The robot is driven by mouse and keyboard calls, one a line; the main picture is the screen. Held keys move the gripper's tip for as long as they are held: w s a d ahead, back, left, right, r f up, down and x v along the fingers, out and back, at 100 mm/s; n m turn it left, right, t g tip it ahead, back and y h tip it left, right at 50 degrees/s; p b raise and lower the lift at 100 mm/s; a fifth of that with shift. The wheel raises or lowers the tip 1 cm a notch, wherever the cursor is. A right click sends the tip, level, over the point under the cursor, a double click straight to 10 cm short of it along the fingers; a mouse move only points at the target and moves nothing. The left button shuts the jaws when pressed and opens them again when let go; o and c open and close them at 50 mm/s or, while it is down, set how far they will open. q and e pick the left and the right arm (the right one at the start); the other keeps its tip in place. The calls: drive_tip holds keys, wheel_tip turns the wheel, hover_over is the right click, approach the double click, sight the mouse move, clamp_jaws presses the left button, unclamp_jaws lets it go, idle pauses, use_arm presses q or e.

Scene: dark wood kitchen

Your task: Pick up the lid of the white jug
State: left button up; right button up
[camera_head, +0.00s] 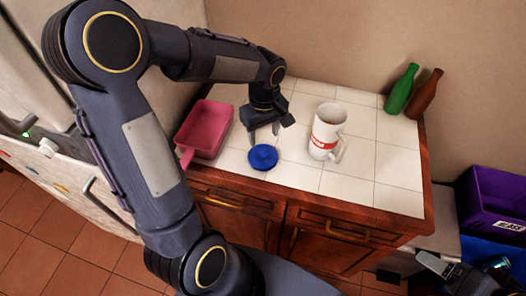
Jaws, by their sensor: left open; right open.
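The white jug (327,132) with a red band stands upright on the tiled counter, its handle to the right and its top uncovered. A round blue lid (262,157) with a knob lies flat on the counter, to the left of the jug and near the front edge. My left gripper (264,137) points down just above and behind the lid, open, with its fingers apart and nothing between them. My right gripper (455,272) is at the lower right, away from the counter, open and partly cut off by the frame edge.
A pink pan (207,129) lies left of the lid, close to my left arm. Green (401,90) and brown (424,95) bottles stand at the back right. A purple crate (490,204) is right of the counter. The tiles right of the jug are clear.

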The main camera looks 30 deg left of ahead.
sight(263, 151)
use_arm(q)
drive_tip(key=f, duration=0.3)
drive_tip(key=f+p, duration=0.1)
drive_tip(key=f, duration=0.2)
drive_tip(key=shift+s+f, duration=0.2)
drive_tip(key=shift+f, duration=0.05)
drive_tip(key=shift+c, duration=0.2)
drive_tip(key=c, duration=1)
drive_tip(key=shift+r, duration=0.15)
